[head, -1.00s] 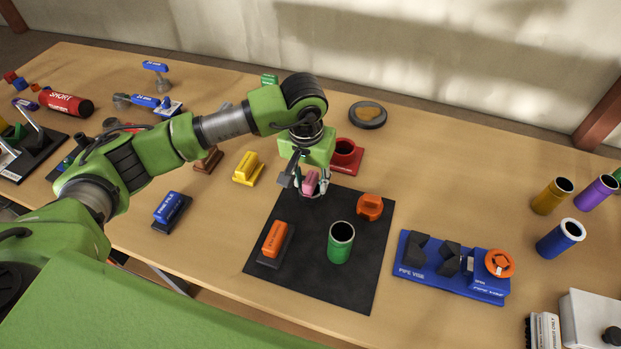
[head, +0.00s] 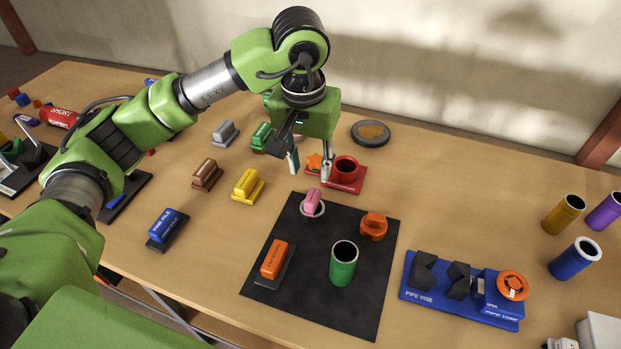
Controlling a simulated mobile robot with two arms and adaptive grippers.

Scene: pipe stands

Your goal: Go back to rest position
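My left gripper (head: 309,168) is open and empty, raised above the back edge of the black mat (head: 330,300). Its two fingers are spread apart. A pink piece (head: 312,198) stands in a pale ring at the mat's back left corner, below the gripper and apart from it. An orange block (head: 273,260), a green pipe (head: 343,264) and an orange cap-like piece (head: 373,226) also stand on the mat. My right gripper is not in view.
A blue pipe vise (head: 463,292) lies right of the mat, with several pipes further right. Brown (head: 207,175), yellow (head: 247,185) and blue (head: 167,228) blocks stand left of the mat.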

